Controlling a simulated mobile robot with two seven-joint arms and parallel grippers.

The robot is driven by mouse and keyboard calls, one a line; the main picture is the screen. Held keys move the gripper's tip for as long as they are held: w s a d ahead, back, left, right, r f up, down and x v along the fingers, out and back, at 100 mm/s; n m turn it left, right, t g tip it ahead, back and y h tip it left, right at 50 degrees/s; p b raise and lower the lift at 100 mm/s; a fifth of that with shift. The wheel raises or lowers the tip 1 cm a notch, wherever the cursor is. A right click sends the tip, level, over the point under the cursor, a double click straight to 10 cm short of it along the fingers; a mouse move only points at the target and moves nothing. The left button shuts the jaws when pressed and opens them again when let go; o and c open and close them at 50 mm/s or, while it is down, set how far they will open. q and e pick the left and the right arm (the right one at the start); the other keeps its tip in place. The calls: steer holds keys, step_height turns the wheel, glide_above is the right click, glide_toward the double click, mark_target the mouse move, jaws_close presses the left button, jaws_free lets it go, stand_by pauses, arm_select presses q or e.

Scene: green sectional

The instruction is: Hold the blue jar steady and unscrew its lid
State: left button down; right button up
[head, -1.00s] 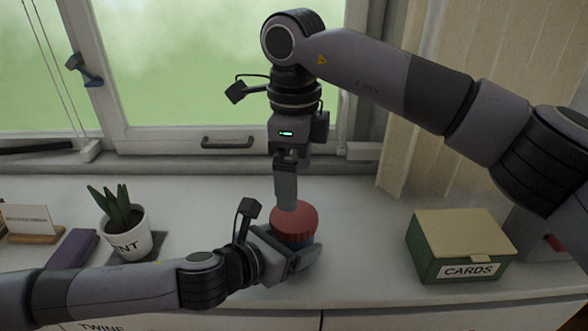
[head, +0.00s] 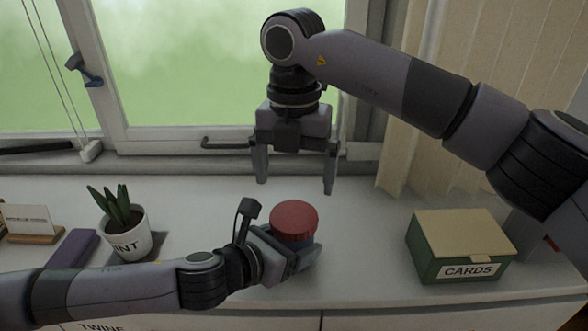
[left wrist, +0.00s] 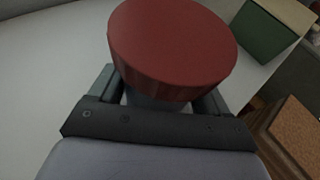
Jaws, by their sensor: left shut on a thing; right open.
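The blue jar (head: 301,240) stands on the white counter with its red lid (head: 294,218) on top. Most of the jar body is hidden by the lid and my gripper. My left gripper (head: 294,256) is shut around the jar body, below the lid. In the left wrist view the red lid (left wrist: 172,45) fills the upper middle, above the two fingers. My right gripper (head: 296,188) is open and empty, pointing down, a little above the lid with clear space between. I cannot tell whether the lid is loose on its thread.
A green card box (head: 430,253) with a cream lid stands to the right. A potted plant (head: 128,244), a purple block (head: 73,249) and a card on a wooden holder (head: 31,222) are at the left. The window (head: 200,75) is behind. Counter between jar and box is clear.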

mark_target(294, 215)
steer(key=m, duration=0.5)
steer(key=shift+s, duration=0.1)
steer(key=m, duration=0.5)
steer(key=shift+m, duration=0.3)
steer(key=shift+f, duration=3.9)
steer(key=c, duration=1)
steer(key=n, duration=0.9)
steer(key=shift+r+n, duration=0.1)
steer(key=shift+n, duration=0.2)
steer(key=n, duration=0.4)
